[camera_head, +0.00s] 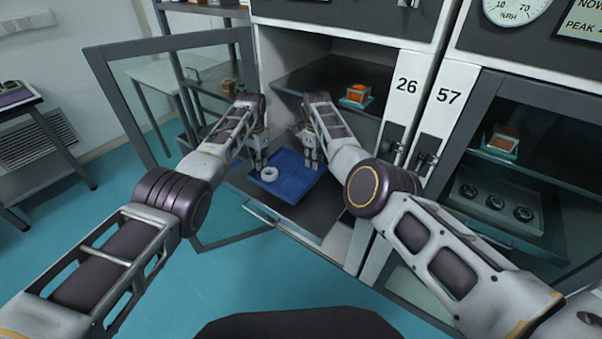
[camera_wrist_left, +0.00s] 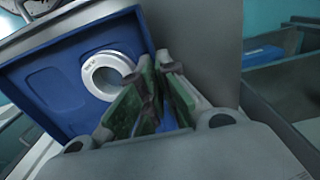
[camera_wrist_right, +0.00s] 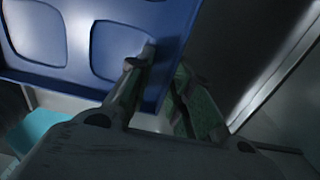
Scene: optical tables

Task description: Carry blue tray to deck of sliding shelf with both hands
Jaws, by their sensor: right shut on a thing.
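The blue tray (camera_head: 291,181) lies on the deck of the pulled-out sliding shelf (camera_head: 322,213), inside the open cabinet, in the head view. A white ring (camera_head: 269,174) sits in its left part and shows in the left wrist view (camera_wrist_left: 108,75). My left gripper (camera_head: 261,168) is at the tray's left side. In the left wrist view its green-padded fingers (camera_wrist_left: 152,80) stand either side of the tray's edge; whether they press on it I cannot tell. My right gripper (camera_head: 311,163) is shut on the tray's right wall; its fingers straddle it in the right wrist view (camera_wrist_right: 158,78).
An open glass door (camera_head: 140,105) stands left of the shelf. A small tray with an orange item (camera_head: 356,96) rests on the shelf above. Cabinet 57 (camera_head: 448,97) on the right holds another orange item (camera_head: 503,140) and several dark round parts. A side table (camera_head: 25,140) stands far left.

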